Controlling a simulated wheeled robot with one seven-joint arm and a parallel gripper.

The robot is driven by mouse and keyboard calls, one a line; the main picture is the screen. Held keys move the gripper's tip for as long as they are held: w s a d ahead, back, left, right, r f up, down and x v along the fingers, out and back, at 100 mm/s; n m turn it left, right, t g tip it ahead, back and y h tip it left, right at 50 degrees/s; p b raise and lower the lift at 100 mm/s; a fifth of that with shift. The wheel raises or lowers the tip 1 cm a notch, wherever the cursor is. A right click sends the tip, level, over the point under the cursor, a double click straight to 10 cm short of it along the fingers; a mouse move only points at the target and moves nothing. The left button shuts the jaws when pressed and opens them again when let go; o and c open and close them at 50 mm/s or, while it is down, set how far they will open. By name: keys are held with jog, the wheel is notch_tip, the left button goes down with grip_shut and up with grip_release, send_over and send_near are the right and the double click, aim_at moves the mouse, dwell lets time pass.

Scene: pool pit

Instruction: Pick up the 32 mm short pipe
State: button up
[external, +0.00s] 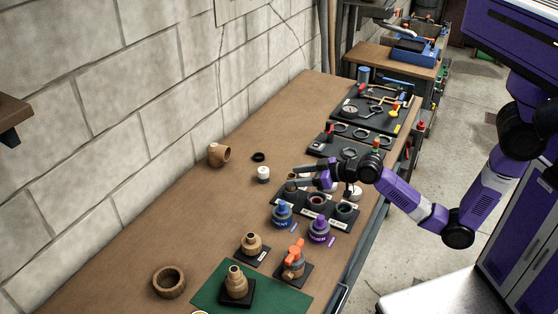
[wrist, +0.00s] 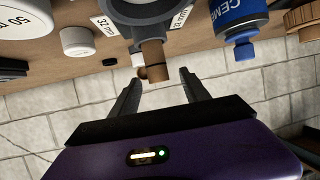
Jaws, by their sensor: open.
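In the wrist view a short brown pipe (wrist: 153,54) stands out of a grey ring-shaped holder (wrist: 140,10). A "32 mm" label (wrist: 105,25) shows beside the holder. I take this to be the 32 mm short pipe; its lower part is hidden in the holder. My gripper (wrist: 160,88) is open, with the pipe's end between the lines of its two fingers and no clear contact. In the external view my gripper (external: 293,178) reaches left over the black holder tray (external: 330,222), whose rear part it partly hides.
A blue cement can (external: 282,214) and a purple can (external: 319,229) stand in front of the tray. A white cap (external: 263,174), a black ring (external: 258,157) and a brown elbow (external: 219,154) lie toward the block wall (external: 150,90).

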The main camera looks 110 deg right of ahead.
jog(key=shift+p+x, duration=0.35)
jog(key=shift+x, duration=2.45)
jog(key=shift+s, duration=0.1)
jog(key=shift+c, duration=0.2)
grip_shut()
